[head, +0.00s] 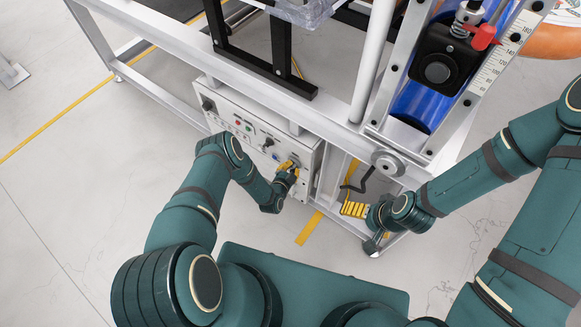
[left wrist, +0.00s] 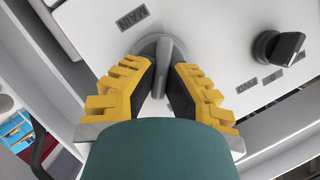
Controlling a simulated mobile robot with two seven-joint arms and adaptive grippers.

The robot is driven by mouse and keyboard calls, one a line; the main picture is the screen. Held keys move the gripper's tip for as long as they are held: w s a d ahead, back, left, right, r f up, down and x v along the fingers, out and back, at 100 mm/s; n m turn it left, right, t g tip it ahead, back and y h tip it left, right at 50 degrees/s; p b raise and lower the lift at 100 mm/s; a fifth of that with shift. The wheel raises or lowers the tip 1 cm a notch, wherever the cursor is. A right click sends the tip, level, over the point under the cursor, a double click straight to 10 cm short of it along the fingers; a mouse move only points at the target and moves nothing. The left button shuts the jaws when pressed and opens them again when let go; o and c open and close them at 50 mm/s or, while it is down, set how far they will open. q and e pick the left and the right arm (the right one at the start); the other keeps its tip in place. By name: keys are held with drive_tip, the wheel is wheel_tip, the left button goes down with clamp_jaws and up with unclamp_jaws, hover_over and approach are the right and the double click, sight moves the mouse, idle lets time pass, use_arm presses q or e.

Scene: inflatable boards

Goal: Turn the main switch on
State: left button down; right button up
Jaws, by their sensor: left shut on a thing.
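The control panel (head: 235,122) is a pale box under the machine frame, also filling the left wrist view (left wrist: 215,25). The main switch (left wrist: 164,62) is a grey round knob with a raised bar beside the "MAIN" label (left wrist: 132,18). Its bar stands nearly upright in the left wrist view, slanted to the label. My left gripper (left wrist: 160,85) has its yellow ridged fingers on both sides of the bar and is shut on it. In the head view my left gripper (head: 287,167) hides the switch. My right gripper (head: 355,209) hangs low beside the frame, with yellow ridges showing.
A second, black knob (left wrist: 280,47) sits beside the main switch. Small coloured buttons (head: 240,124) lie farther left on the panel. The white frame (head: 335,125) overhangs it. A blue roller (head: 425,95) is at upper right. The floor at left is clear.

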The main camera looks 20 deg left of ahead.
use_arm(q)
drive_tip(key=m, duration=0.1)
drive_tip(key=m+t+y, duration=0.1)
drive_tip(key=m+b, duration=0.1)
drive_tip(key=m, duration=0.1)
drive_tip(key=shift+d+f+t+y, duration=0.25)
drive_tip(key=shift+t+y, duration=0.15)
drive_tip(key=shift+f+m+t+y, duration=0.15)
drive_tip(key=shift+m+t, duration=0.3)
drive_tip(key=shift+m, duration=0.6)
drive_tip(key=shift+r+m+t+y, duration=0.1)
drive_tip(key=shift+m+t+y, duration=0.25)
drive_tip(key=shift+m, duration=0.7)
drive_tip(key=shift+a, duration=0.1)
drive_tip(key=c, duration=1)
unclamp_jaws()
drive_tip(key=shift+f, duration=0.1)
